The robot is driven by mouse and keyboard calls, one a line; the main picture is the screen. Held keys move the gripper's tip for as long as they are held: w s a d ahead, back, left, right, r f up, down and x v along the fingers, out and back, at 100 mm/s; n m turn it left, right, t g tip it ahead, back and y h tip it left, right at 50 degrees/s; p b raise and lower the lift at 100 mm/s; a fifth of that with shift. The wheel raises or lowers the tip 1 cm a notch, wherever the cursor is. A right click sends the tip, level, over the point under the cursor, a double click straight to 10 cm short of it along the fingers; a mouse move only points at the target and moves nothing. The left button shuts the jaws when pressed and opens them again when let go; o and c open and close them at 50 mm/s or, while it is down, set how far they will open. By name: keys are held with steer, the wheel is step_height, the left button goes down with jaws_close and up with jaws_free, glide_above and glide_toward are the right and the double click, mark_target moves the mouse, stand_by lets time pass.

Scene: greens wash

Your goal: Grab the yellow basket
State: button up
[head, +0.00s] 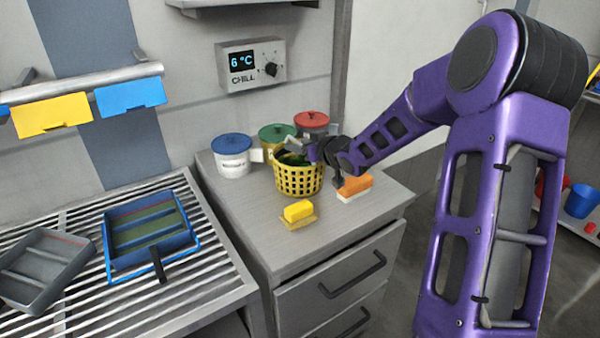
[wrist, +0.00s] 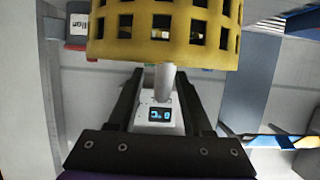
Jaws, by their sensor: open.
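The yellow basket (head: 298,180) stands upright on the grey counter, with square holes in its wall and dark green contents. In the wrist view the basket (wrist: 165,38) fills the top middle, with its edge right at the ends of my fingers. My gripper (head: 304,147) is over the basket's rim in the head view, reaching in from the right. In the wrist view my gripper (wrist: 160,78) is open, with its two dark fingers apart. A pale rod shows between them. The fingertips are partly hidden, and I cannot tell whether they touch the basket.
Blue-lidded (head: 232,155), green-lidded (head: 277,135) and red-lidded (head: 312,121) tubs stand behind the basket. A yellow block (head: 298,211) lies in front, an orange brush (head: 355,186) to the right. A blue tray (head: 150,235) is on the slatted rack at left.

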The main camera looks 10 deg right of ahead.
steer(key=shift+w, duration=0.15)
jaws_close()
stand_by(1.4)
